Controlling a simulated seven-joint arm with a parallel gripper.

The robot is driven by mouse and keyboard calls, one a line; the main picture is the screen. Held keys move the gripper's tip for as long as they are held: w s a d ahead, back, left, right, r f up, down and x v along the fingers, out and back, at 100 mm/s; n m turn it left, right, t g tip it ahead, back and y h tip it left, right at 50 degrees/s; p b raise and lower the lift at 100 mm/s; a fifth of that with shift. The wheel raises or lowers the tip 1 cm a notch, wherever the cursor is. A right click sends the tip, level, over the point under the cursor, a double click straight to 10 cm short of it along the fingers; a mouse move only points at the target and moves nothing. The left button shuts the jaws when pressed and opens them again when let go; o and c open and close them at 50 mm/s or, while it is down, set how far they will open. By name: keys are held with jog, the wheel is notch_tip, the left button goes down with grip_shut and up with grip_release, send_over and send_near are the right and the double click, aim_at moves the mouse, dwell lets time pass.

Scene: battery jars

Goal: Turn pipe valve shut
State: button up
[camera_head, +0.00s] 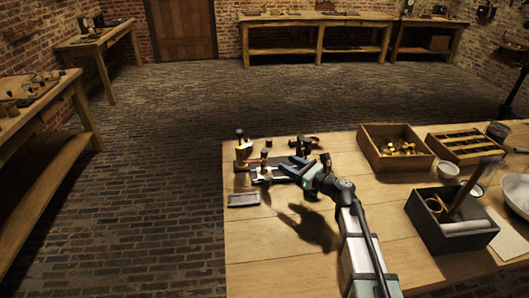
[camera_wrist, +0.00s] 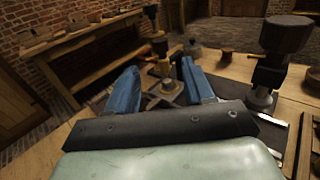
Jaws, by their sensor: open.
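My gripper (camera_head: 289,164) is over the left part of the near table. Its two blue fingers are spread and nothing shows held; they also show in the wrist view (camera_wrist: 160,66). Beyond and between the fingers in the wrist view stands a small upright brass fitting with a dark knob (camera_wrist: 159,47), apart from them; it may be the pipe valve. In the head view, an upright brass piece with a dark top (camera_head: 243,151) stands at the table's left. I cannot tell which part is the valve handle or how far it is turned.
A thick dark upright post (camera_wrist: 280,50) stands close on the right in the wrist view. A small flat tray (camera_head: 243,200) lies left of my gripper. A wooden box of brass parts (camera_head: 367,146) and a dark box (camera_head: 417,222) stand to the right. The table's front left is clear.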

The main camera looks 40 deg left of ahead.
aim_at(265, 150)
jog(key=a, duration=1.2)
jog(key=shift+w, duration=0.35)
jog(key=shift+d, duration=0.1)
jog(key=c, duration=0.9)
